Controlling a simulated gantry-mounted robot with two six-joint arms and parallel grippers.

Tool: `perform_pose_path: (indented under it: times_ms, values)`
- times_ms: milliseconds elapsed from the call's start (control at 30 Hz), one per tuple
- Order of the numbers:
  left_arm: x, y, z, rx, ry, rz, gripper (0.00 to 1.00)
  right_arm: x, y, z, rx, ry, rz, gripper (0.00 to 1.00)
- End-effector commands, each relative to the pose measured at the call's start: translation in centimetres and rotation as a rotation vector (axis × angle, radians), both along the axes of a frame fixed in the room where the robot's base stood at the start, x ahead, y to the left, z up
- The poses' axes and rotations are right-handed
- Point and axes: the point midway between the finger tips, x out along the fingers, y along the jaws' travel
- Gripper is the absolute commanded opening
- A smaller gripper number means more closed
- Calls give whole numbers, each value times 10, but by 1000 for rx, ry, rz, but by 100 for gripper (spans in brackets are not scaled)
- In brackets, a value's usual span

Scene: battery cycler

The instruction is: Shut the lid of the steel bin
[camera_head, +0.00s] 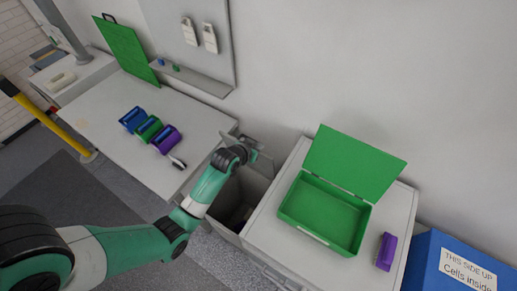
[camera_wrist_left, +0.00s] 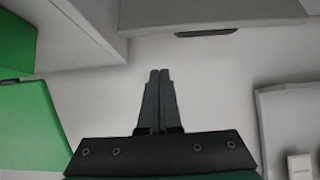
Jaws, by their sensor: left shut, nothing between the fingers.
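The steel bin (camera_head: 256,186) stands between the white table and the white cabinet, with its top open and dark contents visible inside. Its grey lid (camera_head: 263,163) appears raised at the back, partly hidden by my left wrist. My left gripper (camera_head: 246,140) is beside the raised lid, above the back of the bin; I cannot tell if it touches the lid. In the left wrist view the two fingers (camera_wrist_left: 160,72) are shut together and empty. A grey panel with a dark slot (camera_wrist_left: 205,33), possibly the lid, lies beyond the fingertips. My right gripper is not in view.
The cabinet (camera_head: 404,207) at right carries an open green box (camera_head: 322,213) and a purple block (camera_head: 386,251). The table (camera_head: 190,108) at left holds blue, green and purple holders (camera_head: 149,128). A blue box (camera_head: 428,260) stands at far right. The wall is close behind.

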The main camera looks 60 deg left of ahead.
Motion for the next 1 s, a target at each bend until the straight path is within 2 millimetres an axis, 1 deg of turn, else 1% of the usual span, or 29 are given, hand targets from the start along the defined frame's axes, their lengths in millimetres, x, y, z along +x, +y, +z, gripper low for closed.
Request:
perform_pose_path:
  times_ms: [33, 100, 267, 300, 400, 433, 467, 633, 800, 1000]
  values:
    - [7, 4, -16, 1, -2, 0, 0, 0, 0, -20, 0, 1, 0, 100]
    - [18, 9, -26, 1, -2, 0, 0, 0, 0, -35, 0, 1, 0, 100]
    - [38, 20, -44, 1, -3, 0, 0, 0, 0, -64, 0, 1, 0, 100]
    - [43, 23, -44, 0, 0, 0, 0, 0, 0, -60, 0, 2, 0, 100]
    - [55, 29, -54, 0, 0, 0, 0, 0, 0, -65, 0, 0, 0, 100]
    - [47, 25, -49, -1, 2, 0, 0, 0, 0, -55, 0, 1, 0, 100]
    - [42, 22, -49, -1, 2, 0, 0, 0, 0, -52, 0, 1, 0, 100]
    - [24, 13, -54, -1, 0, -1, 0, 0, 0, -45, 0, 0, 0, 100]
    - [18, 9, -56, 0, -2, -1, 0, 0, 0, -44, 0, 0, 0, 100]
    - [18, 9, -57, 0, -2, -1, 0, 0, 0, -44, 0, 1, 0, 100]
